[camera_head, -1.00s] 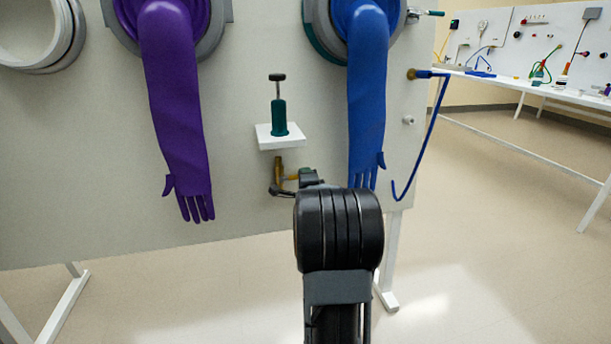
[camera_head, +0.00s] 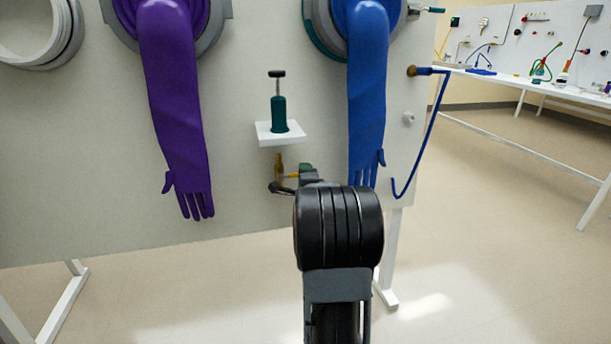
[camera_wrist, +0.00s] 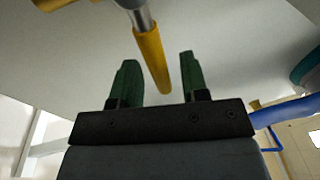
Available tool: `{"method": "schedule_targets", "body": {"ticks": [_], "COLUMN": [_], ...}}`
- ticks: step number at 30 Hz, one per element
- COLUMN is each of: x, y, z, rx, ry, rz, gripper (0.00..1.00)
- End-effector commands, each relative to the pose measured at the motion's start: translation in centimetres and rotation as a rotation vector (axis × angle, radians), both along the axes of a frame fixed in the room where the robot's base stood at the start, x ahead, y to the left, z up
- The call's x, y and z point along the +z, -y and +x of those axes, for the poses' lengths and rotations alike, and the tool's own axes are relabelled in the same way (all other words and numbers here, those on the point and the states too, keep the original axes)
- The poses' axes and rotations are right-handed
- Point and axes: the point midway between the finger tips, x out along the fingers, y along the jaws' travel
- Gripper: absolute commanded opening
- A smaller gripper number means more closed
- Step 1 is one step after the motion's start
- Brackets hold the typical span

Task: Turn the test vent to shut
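The test vent appears to be the small brass valve (camera_head: 278,163) on the panel below the white shelf. Its yellow lever (camera_wrist: 152,60) hangs from a grey stem in the wrist view, and a bit of yellow shows beside my gripper in the head view. My gripper (camera_wrist: 159,77) has two green fingers spread apart, with the lever's lower end between them. Gaps show on both sides of the lever, so the fingers do not appear to press on it. In the head view my gripper is at the valve, partly hidden by my wrist.
A white shelf (camera_head: 281,136) with a green hand pump (camera_head: 279,112) juts out above the valve. A purple glove (camera_head: 178,110) hangs to the left and a blue glove (camera_head: 367,95) close on the right. A blue hose (camera_head: 434,130) hangs at the panel's right edge.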

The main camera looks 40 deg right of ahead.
Motion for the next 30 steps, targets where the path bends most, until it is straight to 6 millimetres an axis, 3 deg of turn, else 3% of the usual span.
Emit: {"method": "schedule_targets", "body": {"ticks": [11,24,30], "x": [0.1,-0.5,-0.7], "y": [-0.6,-5.7,-7.2], "z": [-1.0,-7.9,-10.1], "rx": [-0.001,-0.001,-0.001], "ry": [0.000,-0.001,0.000], "rz": [-0.003,-0.001,-0.001], "gripper": [0.41,0.41,0.41]}}
